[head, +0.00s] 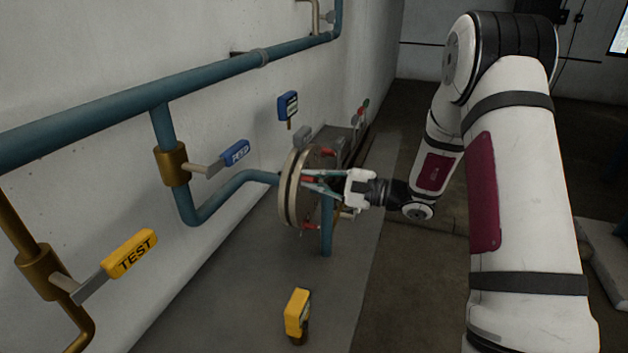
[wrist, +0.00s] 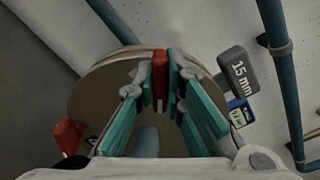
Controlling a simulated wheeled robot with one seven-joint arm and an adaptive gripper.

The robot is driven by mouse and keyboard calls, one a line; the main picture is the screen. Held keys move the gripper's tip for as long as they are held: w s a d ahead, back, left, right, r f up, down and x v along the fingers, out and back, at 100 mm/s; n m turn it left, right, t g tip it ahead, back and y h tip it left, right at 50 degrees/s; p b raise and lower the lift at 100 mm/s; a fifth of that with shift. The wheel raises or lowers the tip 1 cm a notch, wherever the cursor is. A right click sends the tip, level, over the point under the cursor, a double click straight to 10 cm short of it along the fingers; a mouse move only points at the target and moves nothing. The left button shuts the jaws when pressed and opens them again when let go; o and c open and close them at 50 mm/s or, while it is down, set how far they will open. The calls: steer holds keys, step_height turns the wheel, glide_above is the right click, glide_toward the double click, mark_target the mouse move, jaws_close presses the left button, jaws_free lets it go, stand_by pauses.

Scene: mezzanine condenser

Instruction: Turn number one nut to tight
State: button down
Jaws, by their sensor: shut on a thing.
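A round tan flange (head: 291,190) with red nuts around its face stands at the end of a blue pipe in the head view. My gripper (head: 308,179) is at the flange face, its teal fingers shut on a red nut (head: 308,180). In the wrist view, my gripper (wrist: 161,80) has the red nut (wrist: 160,76) between its fingertips, near the flange (wrist: 98,86) rim. Another red nut (wrist: 68,134) shows at the lower left. I cannot read any number on the held nut.
A grey "15 mm" block (wrist: 238,72) and a blue tag (wrist: 240,115) are close right of my fingers in the wrist view. Valves with a blue handle (head: 235,152) and a yellow TEST handle (head: 131,253) stand along the left wall. A yellow-topped post (head: 297,312) stands in front.

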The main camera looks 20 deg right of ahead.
steer(key=shift+m, duration=0.3)
steer(key=m, duration=0.3)
steer(key=shift+d+m, duration=0.1)
steer(key=shift+m, duration=0.3)
steer(key=m, duration=0.3)
steer(key=shift+m, duration=0.3)
steer(key=m+p, duration=0.1)
steer(key=m, duration=0.3)
steer(key=shift+w+m, duration=0.1)
steer(key=shift+m, duration=0.2)
steer(key=m, duration=0.4)
steer(key=shift+d, duration=0.1)
steer(key=shift+p, duration=0.3)
steer(key=c, duration=1.7)
jaws_free()
steer(key=shift+o, duration=0.2)
